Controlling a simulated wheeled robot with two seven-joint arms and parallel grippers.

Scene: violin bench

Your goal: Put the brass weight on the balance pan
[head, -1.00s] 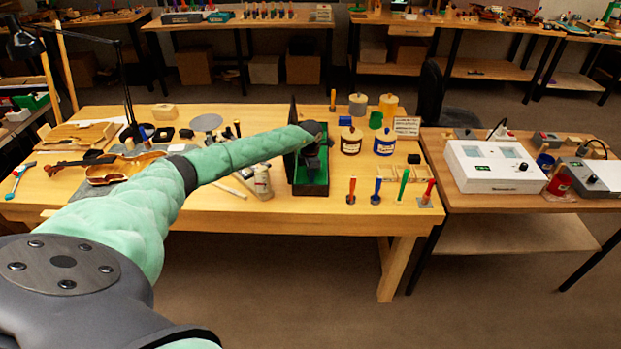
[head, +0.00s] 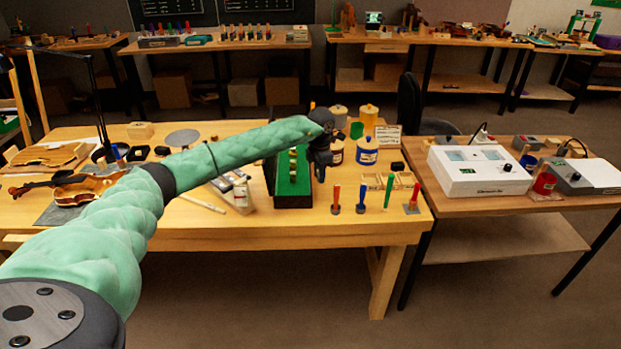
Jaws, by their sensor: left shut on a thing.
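My left gripper (head: 321,160) is dark and points down just right of a green-lined case (head: 294,193). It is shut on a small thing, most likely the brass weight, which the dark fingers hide. A white instrument (head: 480,182) with two pale square plates on top stands on the right-hand table. I cannot tell for sure which surface is the balance pan. My right gripper is not in view.
Jars (head: 367,152) stand behind my left gripper. Upright coloured-handled tools (head: 388,191) stand at the bench's front right, beside a small divided wooden tray (head: 403,181). A violin body (head: 88,189) lies at the left.

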